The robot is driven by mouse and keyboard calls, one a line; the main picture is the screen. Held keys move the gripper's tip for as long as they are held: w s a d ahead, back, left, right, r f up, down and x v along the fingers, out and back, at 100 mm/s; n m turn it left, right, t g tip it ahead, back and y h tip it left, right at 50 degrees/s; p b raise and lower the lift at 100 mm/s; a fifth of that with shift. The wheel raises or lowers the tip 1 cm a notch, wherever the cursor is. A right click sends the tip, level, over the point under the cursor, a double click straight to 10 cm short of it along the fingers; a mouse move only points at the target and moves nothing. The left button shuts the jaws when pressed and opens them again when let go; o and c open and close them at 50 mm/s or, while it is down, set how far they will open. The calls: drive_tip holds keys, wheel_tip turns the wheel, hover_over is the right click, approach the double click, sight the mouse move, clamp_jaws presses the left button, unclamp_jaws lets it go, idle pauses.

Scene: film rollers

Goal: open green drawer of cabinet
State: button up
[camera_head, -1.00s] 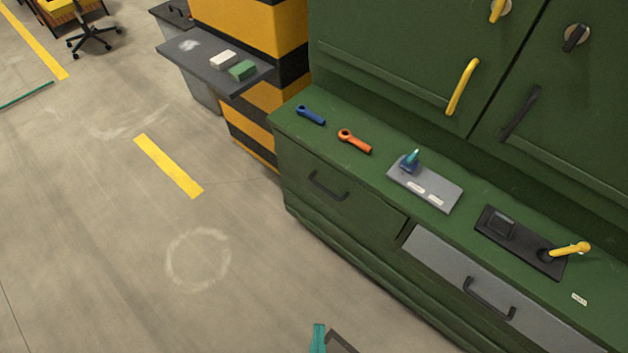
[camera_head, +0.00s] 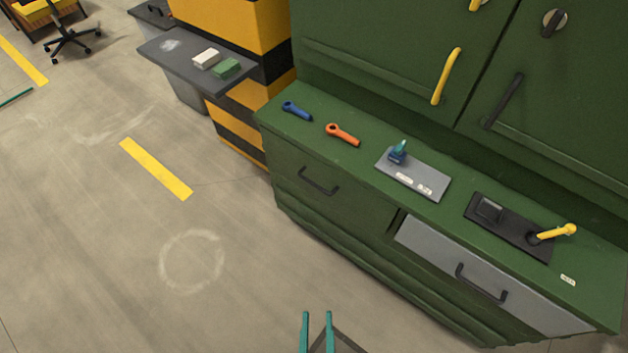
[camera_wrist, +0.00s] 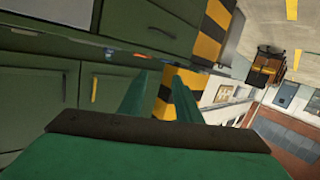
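The cabinet (camera_head: 370,228) is dark green with a green worktop. Its green drawer (camera_head: 345,200) is at the left of the lower front, shut, with a dark bar handle (camera_head: 318,182). In the wrist view, which looks upside down, the green drawer (camera_wrist: 125,20) and its handle (camera_wrist: 148,27) are at the top. My gripper (camera_head: 317,318) is at the bottom of the head view, over the floor in front of the cabinet, apart from the drawer. Its two teal fingers are spread with nothing between them. The fingers also show in the wrist view (camera_wrist: 158,92).
A grey drawer (camera_head: 450,262) with its own handle is to the right. On the worktop are a blue wrench (camera_head: 297,111), an orange wrench (camera_head: 343,135), a grey plate (camera_head: 425,180) and a black lever panel (camera_head: 510,228). A grey shelf (camera_head: 205,75) juts out at left. The floor in front is clear.

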drive_tip(key=w+d+f+n+t+y, duration=0.15)
drive_tip(key=w+f+n, duration=0.25)
drive_tip(key=w+n, duration=0.4)
drive_tip(key=w+f+n+t+y, duration=0.25)
drive_tip(key=w+f+n, duration=0.2)
drive_tip(key=w, duration=0.55)
drive_tip(key=n+g+y, duration=0.4)
drive_tip(key=n+y, duration=0.2)
drive_tip(key=n, duration=0.7)
approach(312, 182)
drive_tip(key=shift+m, duration=0.35)
drive_tip(key=x, duration=1)
drive_tip(key=shift+f, duration=0.4)
drive_tip(key=shift+c, duration=0.7)
clamp_jaws()
